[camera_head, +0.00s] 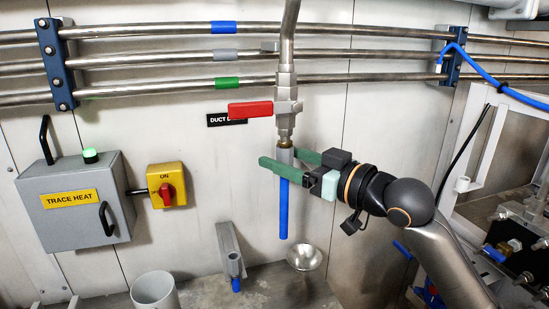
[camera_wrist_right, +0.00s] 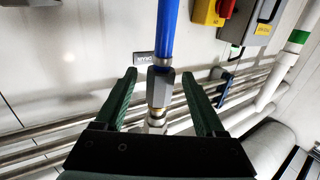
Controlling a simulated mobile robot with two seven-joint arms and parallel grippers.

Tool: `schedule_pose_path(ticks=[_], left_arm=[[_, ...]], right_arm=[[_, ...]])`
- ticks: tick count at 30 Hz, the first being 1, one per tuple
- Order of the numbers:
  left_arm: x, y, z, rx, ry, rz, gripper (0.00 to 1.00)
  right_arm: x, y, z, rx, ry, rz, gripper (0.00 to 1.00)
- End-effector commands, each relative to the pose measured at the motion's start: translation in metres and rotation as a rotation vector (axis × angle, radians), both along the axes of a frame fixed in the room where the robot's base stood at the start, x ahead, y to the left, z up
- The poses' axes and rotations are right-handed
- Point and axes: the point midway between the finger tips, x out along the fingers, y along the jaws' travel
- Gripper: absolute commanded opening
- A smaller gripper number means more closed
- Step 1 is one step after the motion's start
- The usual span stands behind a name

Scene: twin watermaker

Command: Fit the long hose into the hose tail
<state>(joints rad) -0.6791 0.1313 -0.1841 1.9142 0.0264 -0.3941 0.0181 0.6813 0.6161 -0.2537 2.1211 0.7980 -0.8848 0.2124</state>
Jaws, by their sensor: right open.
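The long blue hose (camera_head: 283,212) hangs straight and upright below the drain valve, its lower end free. Its upper end meets the grey hose tail (camera_wrist_right: 160,88) in line, with no gap visible in the wrist view, where the hose (camera_wrist_right: 167,35) also shows. How deep it sits cannot be seen. My right gripper (camera_head: 281,158) is open, with one green finger on each side of the tail. In the wrist view both fingers (camera_wrist_right: 160,76) stand clear of the tail and hold nothing. My left gripper is not in view.
The valve's red handle (camera_head: 250,109) sticks out left above the gripper. A wall holder (camera_head: 229,248) has a short blue piece (camera_head: 236,285) below it. A metal funnel (camera_head: 305,257) and a white cup (camera_head: 154,290) stand below. A grey box (camera_head: 75,210) is on the left wall.

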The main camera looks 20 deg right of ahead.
Motion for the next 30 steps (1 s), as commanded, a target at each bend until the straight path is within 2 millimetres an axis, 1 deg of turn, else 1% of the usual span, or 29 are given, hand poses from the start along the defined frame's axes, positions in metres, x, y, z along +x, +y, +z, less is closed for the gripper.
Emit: schedule_pose_path(ticks=[1, 3, 6, 9, 25, 26, 28, 29, 30], left_arm=[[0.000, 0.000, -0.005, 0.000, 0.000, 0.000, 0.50], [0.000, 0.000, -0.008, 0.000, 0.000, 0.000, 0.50], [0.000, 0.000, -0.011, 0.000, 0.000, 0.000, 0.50], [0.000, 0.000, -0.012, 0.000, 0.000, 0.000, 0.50], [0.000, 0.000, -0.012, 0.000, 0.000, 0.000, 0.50], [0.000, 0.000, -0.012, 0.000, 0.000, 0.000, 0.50], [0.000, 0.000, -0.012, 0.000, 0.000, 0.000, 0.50], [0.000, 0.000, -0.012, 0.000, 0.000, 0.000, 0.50], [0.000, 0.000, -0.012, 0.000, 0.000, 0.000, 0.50]], right_arm=[[-0.008, -0.006, -0.003, -0.004, 0.000, -0.003, 0.72], [-0.018, -0.011, -0.003, -0.004, 0.000, -0.002, 0.72], [-0.028, -0.019, -0.002, -0.001, -0.001, -0.002, 0.72], [-0.034, -0.022, -0.001, -0.001, 0.000, -0.002, 0.72], [-0.036, -0.023, -0.002, -0.001, 0.003, -0.001, 0.72], [-0.036, -0.022, -0.004, -0.003, 0.008, -0.002, 0.72], [-0.035, -0.021, -0.018, -0.011, 0.033, -0.008, 0.72], [-0.035, -0.020, -0.028, -0.018, 0.049, -0.013, 0.72], [-0.035, -0.019, -0.045, -0.031, 0.080, -0.023, 0.72]])
